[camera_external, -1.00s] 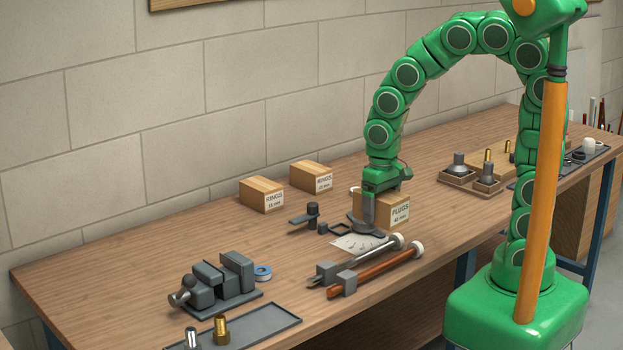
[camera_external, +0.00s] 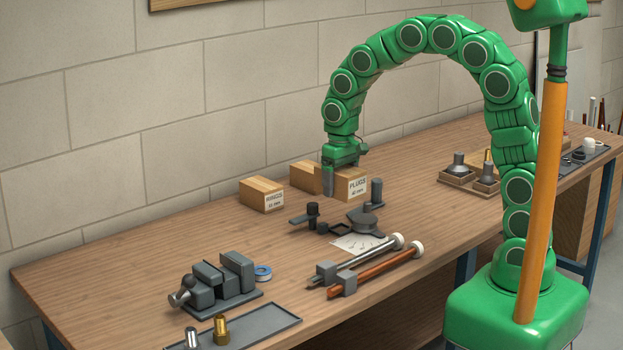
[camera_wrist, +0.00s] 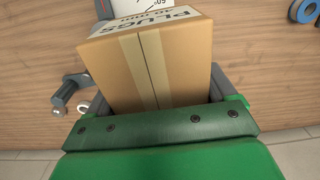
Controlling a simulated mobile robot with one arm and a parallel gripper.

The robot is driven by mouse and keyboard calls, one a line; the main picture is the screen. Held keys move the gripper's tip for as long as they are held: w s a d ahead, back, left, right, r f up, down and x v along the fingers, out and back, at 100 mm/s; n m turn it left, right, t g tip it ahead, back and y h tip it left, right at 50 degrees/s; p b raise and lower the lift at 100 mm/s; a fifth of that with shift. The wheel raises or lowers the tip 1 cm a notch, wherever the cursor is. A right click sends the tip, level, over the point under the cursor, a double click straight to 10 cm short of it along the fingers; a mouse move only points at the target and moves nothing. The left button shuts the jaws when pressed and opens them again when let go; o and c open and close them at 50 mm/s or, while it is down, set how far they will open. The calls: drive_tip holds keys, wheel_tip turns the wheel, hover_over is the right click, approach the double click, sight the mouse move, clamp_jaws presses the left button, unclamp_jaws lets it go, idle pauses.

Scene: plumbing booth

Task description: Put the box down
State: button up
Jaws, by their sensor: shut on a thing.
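The cardboard box labelled PLUGS (camera_external: 356,187) is in my gripper (camera_external: 342,183), toward the back of the bench. In the wrist view the taped top of the PLUGS box (camera_wrist: 150,65) fills the space between the jaws of my gripper (camera_wrist: 162,95), which press on its two sides. The box looks level.
A RINGS box (camera_external: 262,194) stands to the left. A vise (camera_external: 222,283) is at front left. Bench between RINGS box and vise is clear.

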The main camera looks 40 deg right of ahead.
drive_tip(key=w+d+f, duration=0.2)
drive_tip(key=w+d, duration=1.2)
drive_tip(key=w, duration=0.2)
drive_tip(key=shift+f+m, duration=0.3)
hover_over(447, 218)
wheel_tip(447, 218, down, 4)
drive_tip(key=shift+a+f, duration=0.15)
drive_tip(key=shift+f, duration=3.15)
drive_tip(key=shift+f, duration=0.1)
